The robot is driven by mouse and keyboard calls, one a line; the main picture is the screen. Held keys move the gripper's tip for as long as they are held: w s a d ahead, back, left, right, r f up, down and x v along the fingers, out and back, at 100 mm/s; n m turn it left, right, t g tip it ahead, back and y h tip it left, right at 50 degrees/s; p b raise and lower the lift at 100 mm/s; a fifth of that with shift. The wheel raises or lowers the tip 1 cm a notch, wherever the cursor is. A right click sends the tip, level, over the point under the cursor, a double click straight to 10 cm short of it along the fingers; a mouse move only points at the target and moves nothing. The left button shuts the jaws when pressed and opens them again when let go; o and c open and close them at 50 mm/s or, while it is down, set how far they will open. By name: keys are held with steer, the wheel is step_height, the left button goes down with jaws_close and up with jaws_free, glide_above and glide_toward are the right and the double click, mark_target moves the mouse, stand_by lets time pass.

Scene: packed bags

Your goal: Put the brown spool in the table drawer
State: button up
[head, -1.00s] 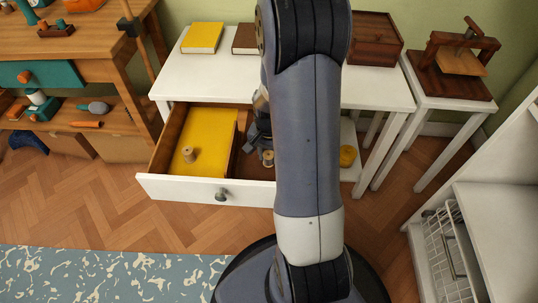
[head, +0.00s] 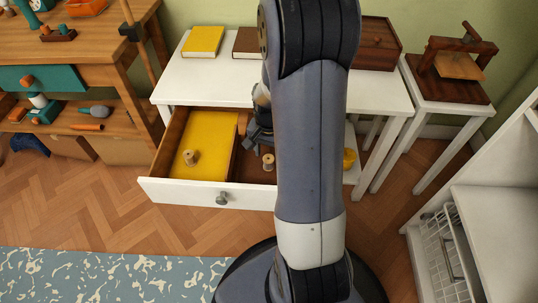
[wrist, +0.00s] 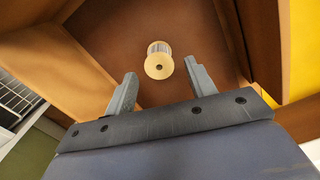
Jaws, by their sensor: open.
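The white table's drawer (head: 216,193) is pulled open. A wooden spool (head: 268,162) stands in its brown right-hand part. In the wrist view this spool (wrist: 158,62) shows pale ends and greyish winding. A second, tan-brown spool (head: 190,157) stands on the yellow surface (head: 207,134) in the drawer's left part. I cannot tell for sure which one the task calls brown. My gripper (wrist: 160,72) is open and empty, its fingers apart from the first spool, which shows beyond and between the tips. In the head view my gripper (head: 253,139) is above the drawer, partly hidden by my arm.
On the white tabletop (head: 212,78) are a yellow book (head: 202,41), a brown book (head: 247,41) and a brown wooden box (head: 375,45). A yellow round object (head: 349,159) sits on the shelf below. A wooden press (head: 455,68) stands on the right side table.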

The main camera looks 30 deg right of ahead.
mark_target(269, 157)
step_height(269, 157, up, 9)
steer(key=p, duration=0.2)
steer(key=shift+f, duration=0.15)
steer(key=shift+c, duration=0.5)
stand_by(0.7)
